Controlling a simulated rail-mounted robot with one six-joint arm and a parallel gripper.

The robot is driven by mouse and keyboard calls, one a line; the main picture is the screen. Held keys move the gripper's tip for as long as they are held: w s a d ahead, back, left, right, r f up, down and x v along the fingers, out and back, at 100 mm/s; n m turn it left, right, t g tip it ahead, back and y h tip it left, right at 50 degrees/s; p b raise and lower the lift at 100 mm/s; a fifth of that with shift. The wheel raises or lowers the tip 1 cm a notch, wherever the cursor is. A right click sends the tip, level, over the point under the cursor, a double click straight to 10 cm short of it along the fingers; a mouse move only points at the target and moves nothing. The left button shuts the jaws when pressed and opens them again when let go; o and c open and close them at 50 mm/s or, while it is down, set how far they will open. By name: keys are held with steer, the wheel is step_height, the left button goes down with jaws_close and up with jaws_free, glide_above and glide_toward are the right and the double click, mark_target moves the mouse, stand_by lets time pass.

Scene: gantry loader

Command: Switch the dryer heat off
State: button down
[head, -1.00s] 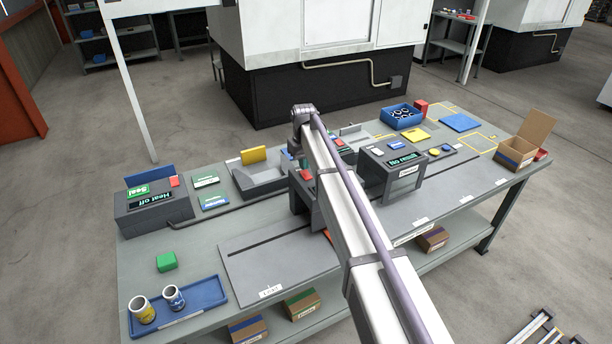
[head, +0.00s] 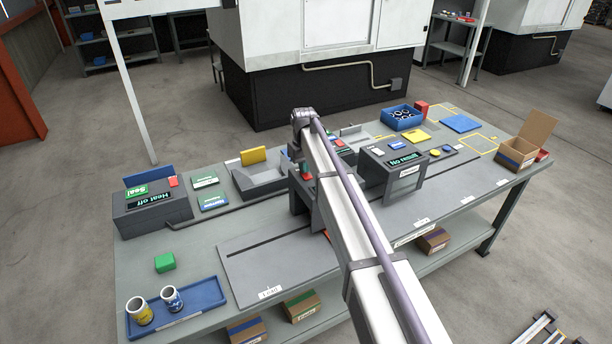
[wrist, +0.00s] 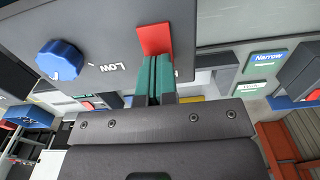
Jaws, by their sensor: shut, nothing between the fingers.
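In the wrist view, a grey panel carries a red switch piece (wrist: 153,36), a blue knob (wrist: 60,60) and white lettering reading "LOW". My gripper (wrist: 155,62) is shut and empty, its green fingers side by side. The fingertips are right at the red piece and overlap its lower part; I cannot tell whether they touch. In the head view, my gripper (head: 305,164) is over the dark grey box (head: 300,199) at mid-bench, partly hidden by my arm. The red piece shows there only as a small patch (head: 307,175).
A sealer (head: 152,212) on the left bears a "Heat off" sign. A grey box with a lit green display (head: 403,160) stands right of my arm. A grey tray with a yellow card (head: 253,156) is behind left. The front plate (head: 270,268) is clear.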

steer(key=shift+f, duration=0.2)
step_height(320, 180, up, 7)
steer(key=p, duration=0.7)
steer(key=shift+r, duration=0.15)
